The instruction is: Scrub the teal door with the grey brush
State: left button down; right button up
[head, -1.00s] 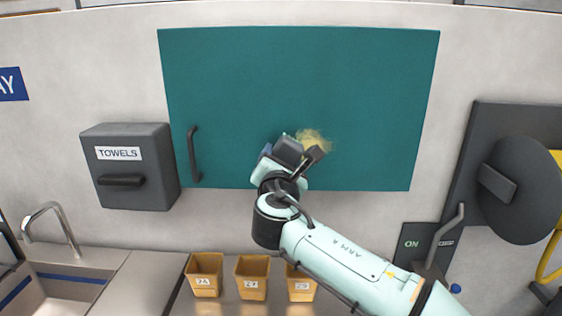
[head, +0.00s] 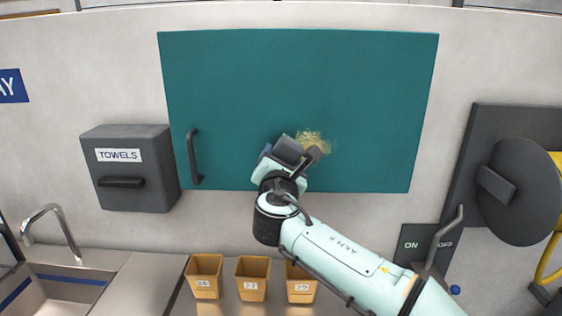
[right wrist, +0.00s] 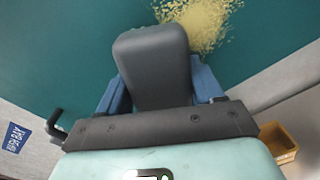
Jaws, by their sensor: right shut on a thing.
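The teal door (head: 370,90) is a wide flat panel on the wall, with a dark bar handle (head: 194,157) at its lower left. A yellow speckled patch (head: 314,140) marks its lower middle; it also shows at the top of the right wrist view (right wrist: 205,20). My right gripper (head: 287,160) is at the door's lower part, just left of and below the patch. Its blue fingers are shut on the grey brush (right wrist: 153,62), a rounded block. The brush's far side is hidden, so I cannot tell whether it touches the door. My left gripper is not in view.
A grey towel dispenser (head: 129,168) hangs left of the door. Several tan bins (head: 203,277) stand on the counter below. A sink (head: 62,285) is at lower left. A dark panel with a round disc (head: 525,190) and an ON/OFF lever (head: 440,245) are at right.

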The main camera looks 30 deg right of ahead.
aim_at(334, 154)
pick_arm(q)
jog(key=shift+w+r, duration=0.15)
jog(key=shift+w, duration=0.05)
pick_arm(e)
jog(key=shift+w+d, duration=0.2)
jog(key=shift+w, duration=0.15)
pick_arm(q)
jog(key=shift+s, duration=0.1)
pick_arm(e)
jog(key=shift+s+d, duration=0.1)
jog(key=shift+s+d, duration=0.55)
jog(key=shift+d, duration=0.25)
jog(key=shift+s+d+b, duration=0.2)
jog(key=shift+s+d, duration=0.65)
jog(key=shift+d, duration=0.55)
jog(key=shift+s+d+b, duration=0.15)
jog(key=shift+s+d, duration=0.7)
jog(key=shift+d, duration=0.6)
jog(key=shift+s+d+b, duration=0.2)
jog(key=shift+s+d, duration=0.65)
jog(key=shift+d, duration=0.55)
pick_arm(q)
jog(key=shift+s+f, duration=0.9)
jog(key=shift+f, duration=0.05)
